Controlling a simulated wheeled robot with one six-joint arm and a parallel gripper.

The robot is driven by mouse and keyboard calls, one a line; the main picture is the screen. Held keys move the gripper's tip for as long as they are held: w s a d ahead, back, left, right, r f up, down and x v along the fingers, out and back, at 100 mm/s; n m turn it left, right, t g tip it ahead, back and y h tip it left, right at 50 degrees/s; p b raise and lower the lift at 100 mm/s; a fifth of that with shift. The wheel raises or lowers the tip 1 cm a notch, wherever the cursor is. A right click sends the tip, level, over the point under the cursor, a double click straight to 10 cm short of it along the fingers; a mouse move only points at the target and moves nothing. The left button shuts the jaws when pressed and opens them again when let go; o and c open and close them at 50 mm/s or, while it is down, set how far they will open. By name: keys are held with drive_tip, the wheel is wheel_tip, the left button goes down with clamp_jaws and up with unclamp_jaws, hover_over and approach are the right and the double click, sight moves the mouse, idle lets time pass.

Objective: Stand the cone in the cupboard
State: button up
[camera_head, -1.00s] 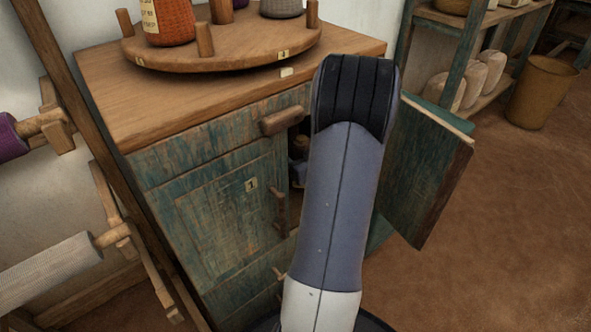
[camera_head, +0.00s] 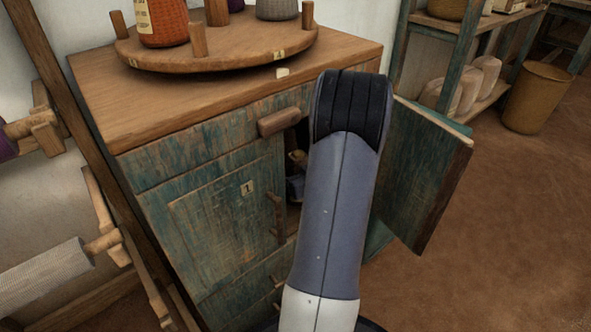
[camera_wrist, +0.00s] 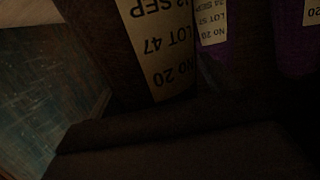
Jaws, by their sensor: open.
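The cupboard (camera_head: 215,225) is a worn blue-green cabinet with a wooden top. Its left door, marked 1, is shut and its right door (camera_head: 425,170) stands open. My arm reaches to the opening and hides most of the inside. The dim wrist view shows a dark cone with a large cream label (camera_wrist: 160,45) reading LOT 47, upside down in the picture and close to the camera. My gripper (camera_wrist: 170,125) seems to be the dark shape low in that view; it is open. Its fingertips are not clear, and I cannot tell whether it touches the cone.
Purple labelled cones (camera_wrist: 215,52) stand beside the dark one. A wooden turntable (camera_head: 225,55) on the cabinet top bears an orange cone (camera_head: 164,22) and a grey cone (camera_head: 277,8). A loom frame is at left. A basket (camera_head: 537,98) and clear floor are at right.

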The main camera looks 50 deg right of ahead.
drive_tip(key=shift+r, duration=0.15)
drive_tip(key=shift+s+r+p, duration=0.1)
drive_tip(key=shift+s+p, duration=0.15)
drive_tip(key=shift+p, duration=0.05)
drive_tip(key=p+v, duration=0.2)
drive_tip(key=v, duration=0.9)
drive_tip(key=shift+s+a+p, duration=0.15)
drive_tip(key=shift+s+p, duration=0.05)
drive_tip(key=shift+p, duration=0.15)
